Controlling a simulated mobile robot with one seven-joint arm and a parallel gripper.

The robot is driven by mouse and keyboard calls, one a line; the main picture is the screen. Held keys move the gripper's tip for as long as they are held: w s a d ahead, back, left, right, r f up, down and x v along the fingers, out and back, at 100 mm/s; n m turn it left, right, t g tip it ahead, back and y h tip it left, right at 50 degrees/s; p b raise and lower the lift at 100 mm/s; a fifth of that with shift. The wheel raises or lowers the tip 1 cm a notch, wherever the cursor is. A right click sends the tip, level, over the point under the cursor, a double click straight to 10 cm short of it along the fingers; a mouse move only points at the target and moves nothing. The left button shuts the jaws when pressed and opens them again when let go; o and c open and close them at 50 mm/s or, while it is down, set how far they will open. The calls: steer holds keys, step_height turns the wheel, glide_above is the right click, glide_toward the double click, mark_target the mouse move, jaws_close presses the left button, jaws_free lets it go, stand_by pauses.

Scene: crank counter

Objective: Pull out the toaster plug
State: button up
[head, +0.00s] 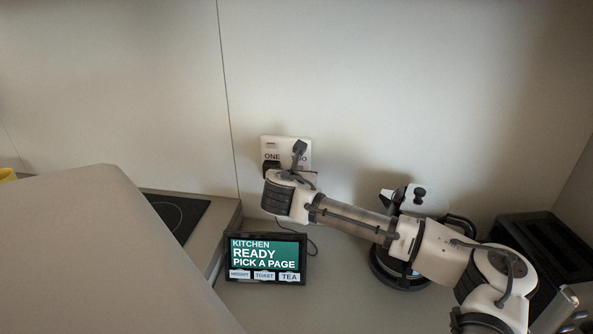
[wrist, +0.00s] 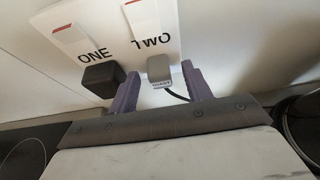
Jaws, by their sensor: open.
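The toaster plug is the grey plug (wrist: 159,68) in the socket marked TWO, with a small label that seems to read TOAST and a dark cord. My gripper (wrist: 160,74) is open, with one purple finger on each side of this plug. The left finger stands between it and the black plug (wrist: 103,76) in socket ONE. I cannot tell whether either finger touches a plug. In the head view my wrist hides the grey plug, and the black plug (head: 270,168) shows just left of it. The wall plate (head: 287,143) is partly covered by my arm.
A kitchen display (head: 265,258) stands on the counter below the outlet. A glass kettle-like appliance (head: 386,276) stands behind my forearm. A black toaster-like box (head: 545,250) is at the right. A dark hob (head: 178,215) lies at the left.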

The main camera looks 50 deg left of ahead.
steer(key=shift+c, duration=0.4)
jaws_close()
steer(key=shift+s+d, duration=0.4)
steer(key=shift+s, duration=0.1)
stand_by(0.5)
steer(key=shift+s+d, duration=1.4)
steer(key=shift+s, duration=0.25)
